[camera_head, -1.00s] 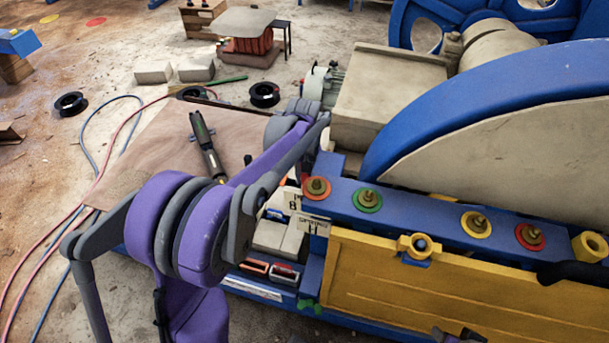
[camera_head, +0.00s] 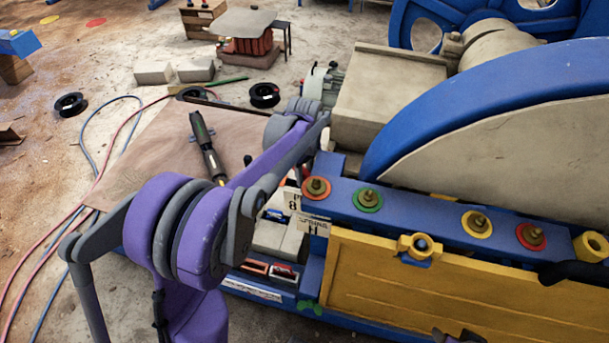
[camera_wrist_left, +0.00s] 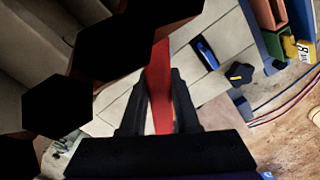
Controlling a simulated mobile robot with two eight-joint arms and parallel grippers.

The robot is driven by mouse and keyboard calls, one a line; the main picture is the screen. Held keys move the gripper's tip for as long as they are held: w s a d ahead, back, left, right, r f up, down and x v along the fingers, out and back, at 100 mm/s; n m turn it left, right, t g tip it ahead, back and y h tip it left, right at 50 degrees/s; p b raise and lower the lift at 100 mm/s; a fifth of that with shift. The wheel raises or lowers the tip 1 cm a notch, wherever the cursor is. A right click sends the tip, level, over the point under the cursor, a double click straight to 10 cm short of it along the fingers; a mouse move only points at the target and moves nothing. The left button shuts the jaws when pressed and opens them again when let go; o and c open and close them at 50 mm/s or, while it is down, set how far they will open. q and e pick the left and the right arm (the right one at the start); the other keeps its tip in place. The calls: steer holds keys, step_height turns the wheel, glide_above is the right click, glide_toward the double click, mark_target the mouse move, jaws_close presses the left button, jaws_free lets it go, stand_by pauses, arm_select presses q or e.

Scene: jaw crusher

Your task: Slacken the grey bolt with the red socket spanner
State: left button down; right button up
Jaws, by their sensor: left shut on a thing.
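In the left wrist view my left gripper (camera_wrist_left: 159,100) is shut on the red socket spanner (camera_wrist_left: 161,85), seen as a narrow red bar between the two dark fingers. Its upper end goes behind large black six-sided shapes (camera_wrist_left: 110,52). These are too dark to tell whether they are bolt heads or part of the tool. In the head view my purple and grey left arm reaches up and right toward the grey machine housing, and its own links hide the gripper and spanner. I cannot make out the grey bolt for certain.
The blue beam (camera_head: 400,208) with several brass bolts on coloured rings runs right of my arm, above a yellow panel (camera_head: 430,295). A dark green and black tool (camera_head: 207,148) lies on the brown board (camera_head: 150,150). Red and blue hoses and black reels (camera_head: 264,95) lie on the floor.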

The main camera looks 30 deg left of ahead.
arm_select(q)
steer(key=c, duration=0.6)
jaws_free()
steer(key=shift+o, duration=0.2)
step_height(320, 180, up, 11)
steer(key=shift+f+p, duration=0.1)
steer(key=shift+p, duration=0.35)
steer(key=shift+s, duration=0.1)
